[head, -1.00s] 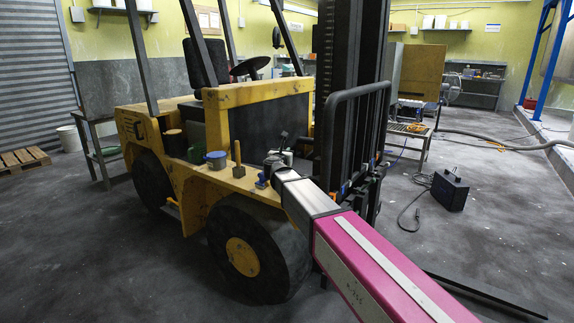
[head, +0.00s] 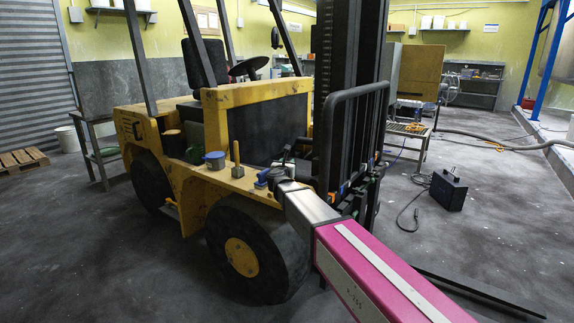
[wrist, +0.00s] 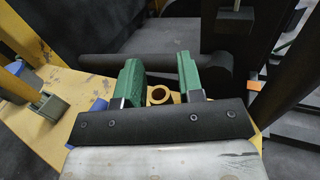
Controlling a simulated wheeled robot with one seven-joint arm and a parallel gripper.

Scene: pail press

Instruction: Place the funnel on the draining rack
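My gripper (wrist: 160,88) has two green fingers standing apart with a clear gap, above the yellow deck of the forklift. A small yellow ring with a dark hole (wrist: 160,96) shows between and beyond the fingers; I cannot tell whether it is part of the forklift. In the head view my gripper is small and dark at the deck's right end. A blue object (head: 262,178) stands just left of it, partly hidden; I cannot tell for sure that it is the funnel. A low bench with a slatted top (head: 408,129), possibly the draining rack, stands behind the mast at right.
A blue-lidded tub (head: 215,160) and a block with an upright wooden handle (head: 238,165) stand on the forklift (head: 255,105) deck. The dark mast (head: 350,100) rises close to my arm.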

